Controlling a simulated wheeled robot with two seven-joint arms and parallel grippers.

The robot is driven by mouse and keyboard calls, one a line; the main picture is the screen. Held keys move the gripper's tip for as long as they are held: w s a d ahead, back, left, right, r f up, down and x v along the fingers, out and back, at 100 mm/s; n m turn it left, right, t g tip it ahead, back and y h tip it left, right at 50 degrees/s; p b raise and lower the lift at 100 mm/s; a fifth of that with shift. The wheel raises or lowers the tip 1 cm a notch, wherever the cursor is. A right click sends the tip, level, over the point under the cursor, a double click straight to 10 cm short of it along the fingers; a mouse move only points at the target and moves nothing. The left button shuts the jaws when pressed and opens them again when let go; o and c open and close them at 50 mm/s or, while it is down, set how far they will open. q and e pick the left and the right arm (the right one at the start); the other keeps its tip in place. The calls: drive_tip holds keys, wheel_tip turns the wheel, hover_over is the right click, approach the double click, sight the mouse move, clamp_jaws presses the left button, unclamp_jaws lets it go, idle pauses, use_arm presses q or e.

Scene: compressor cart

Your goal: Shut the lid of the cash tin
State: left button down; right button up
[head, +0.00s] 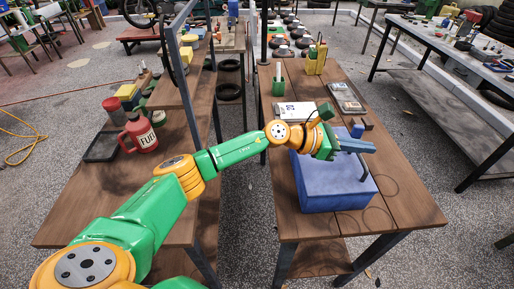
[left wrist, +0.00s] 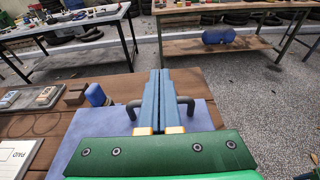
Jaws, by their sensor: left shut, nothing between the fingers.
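The blue cash tin (head: 335,199) stands on the near part of the right-hand wooden bench. Its lid (head: 318,173) lies over the body; no gap shows, but my arm hides the far part and I cannot tell if it is fully down. A grey handle (head: 365,168) stands on the lid. In the left wrist view the blue lid (left wrist: 85,125) fills the space around my fingers, and the handle (left wrist: 186,106) shows on both sides of them. My left gripper (head: 372,147) is shut and empty, above the lid at the handle. My right gripper is not in view.
A red fuel can (head: 139,134) stands on the left bench. The bench is clear right of the tin.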

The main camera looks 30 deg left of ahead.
use_arm(q)
drive_tip(key=shift+w+d+f, duration=0.15)
drive_tip(key=shift+f, duration=0.25)
idle(0.4)
